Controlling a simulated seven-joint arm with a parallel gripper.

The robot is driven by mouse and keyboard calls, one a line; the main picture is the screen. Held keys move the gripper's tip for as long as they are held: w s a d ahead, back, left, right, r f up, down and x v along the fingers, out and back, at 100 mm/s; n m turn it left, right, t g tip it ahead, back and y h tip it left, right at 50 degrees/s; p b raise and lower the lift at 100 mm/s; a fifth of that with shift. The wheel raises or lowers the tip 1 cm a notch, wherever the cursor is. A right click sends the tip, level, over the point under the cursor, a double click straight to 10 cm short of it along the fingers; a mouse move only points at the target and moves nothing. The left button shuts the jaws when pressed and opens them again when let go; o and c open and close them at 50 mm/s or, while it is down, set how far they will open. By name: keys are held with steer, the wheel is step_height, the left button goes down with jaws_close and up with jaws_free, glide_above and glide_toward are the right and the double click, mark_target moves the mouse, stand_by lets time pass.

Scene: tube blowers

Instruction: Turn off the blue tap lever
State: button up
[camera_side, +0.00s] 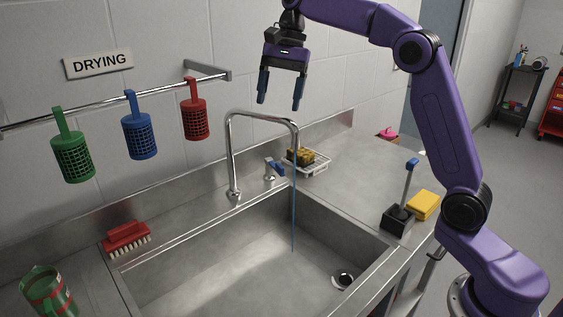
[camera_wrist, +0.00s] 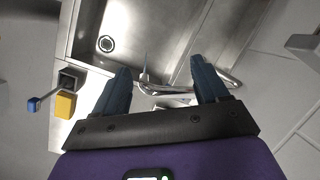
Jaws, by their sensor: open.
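The blue tap lever (camera_side: 274,167) stands on a small metal base on the sink ledge, to the right of the faucet (camera_side: 232,150). A thin blue stream of water (camera_side: 294,210) runs from the spout into the metal sink (camera_side: 220,262). My gripper (camera_side: 281,104) is open and empty, high above the faucet and apart from it. In the wrist view its two dark blue fingers (camera_wrist: 163,82) are spread, with the faucet (camera_wrist: 185,86) showing between them. I cannot make out the lever in the wrist view.
A wire dish (camera_side: 318,163) with a sponge (camera_side: 300,155) lies right of the lever. A brush holder (camera_side: 397,218) and yellow sponge (camera_side: 424,205) stand on the right counter. A red brush (camera_side: 126,238) and green jug (camera_side: 48,292) are at left. Baskets hang from the rail (camera_side: 160,88).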

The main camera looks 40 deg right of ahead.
steer(key=w+d+f+m+t+y, duration=0.1)
steer(key=w+d+f+m, duration=0.1)
steer(key=w+d+m, duration=0.5)
steer(key=w+d+f+m+t, duration=0.1)
steer(key=w+d+f+m, duration=0.15)
steer(key=d, duration=0.75)
glide_toward(280, 165)
steer(key=shift+m, duration=0.35)
steer(key=x, duration=0.8)
steer(key=shift+a+f, duration=0.15)
steer(key=shift+f, duration=0.1)
jaws_close()
steer(key=shift+d+n+g, duration=0.8)
steer(key=shift+d+n, duration=0.5)
steer(key=shift+n, duration=0.4)
jaws_free()
